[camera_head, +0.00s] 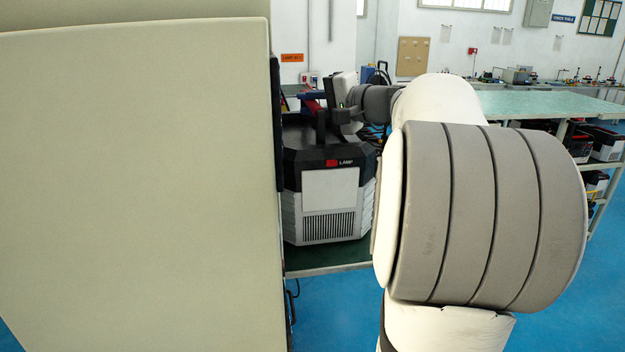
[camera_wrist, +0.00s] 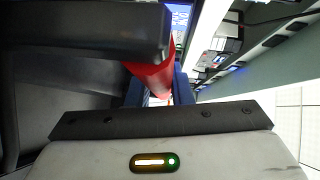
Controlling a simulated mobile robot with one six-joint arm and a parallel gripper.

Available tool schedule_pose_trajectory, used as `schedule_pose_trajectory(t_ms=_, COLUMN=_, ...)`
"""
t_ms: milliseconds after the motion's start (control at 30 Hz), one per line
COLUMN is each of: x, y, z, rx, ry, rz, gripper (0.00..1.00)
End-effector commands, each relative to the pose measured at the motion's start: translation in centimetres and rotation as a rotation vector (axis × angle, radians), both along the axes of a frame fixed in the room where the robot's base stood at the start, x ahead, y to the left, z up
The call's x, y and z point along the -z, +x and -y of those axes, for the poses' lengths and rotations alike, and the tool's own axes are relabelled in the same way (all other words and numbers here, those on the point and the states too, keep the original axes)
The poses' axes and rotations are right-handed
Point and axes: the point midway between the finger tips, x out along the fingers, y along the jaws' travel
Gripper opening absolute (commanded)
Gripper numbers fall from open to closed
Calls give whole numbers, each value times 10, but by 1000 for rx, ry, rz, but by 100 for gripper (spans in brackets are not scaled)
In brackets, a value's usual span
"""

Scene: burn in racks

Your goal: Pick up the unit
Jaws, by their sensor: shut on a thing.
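The unit (camera_head: 331,190) is a boxy lamp housing with a black top, a pale front panel and a vent grille. It stands upright on a green surface in the head view. My gripper (camera_head: 318,103) is at its top, reaching in from the right. In the wrist view my gripper (camera_wrist: 158,88) has its blue fingers on either side of a red grip, the unit's handle (camera_wrist: 152,74), and is shut on it. A black bar of the unit crosses the upper left there. My arm hides the unit's right side in the head view.
A large beige panel (camera_head: 135,180) fills the left, close beside the unit. The green surface (camera_head: 325,258) extends under the unit. A green-topped bench (camera_head: 545,103) with boxes on its lower shelves stands at the right. Blue floor shows between them.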

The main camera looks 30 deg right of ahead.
Motion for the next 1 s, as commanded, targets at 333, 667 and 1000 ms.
schedule_pose_trajectory(t_ms=333, x=-7, y=0, z=-1, rx=0, ry=-2, rz=11, gripper=0)
schedule_pose_trajectory(t_ms=667, x=-34, y=-1, z=-2, rx=-1, ry=-4, rz=14, gripper=0)
schedule_pose_trajectory(t_ms=1000, x=-67, y=-1, z=-2, rx=-1, ry=-3, rz=12, gripper=0)
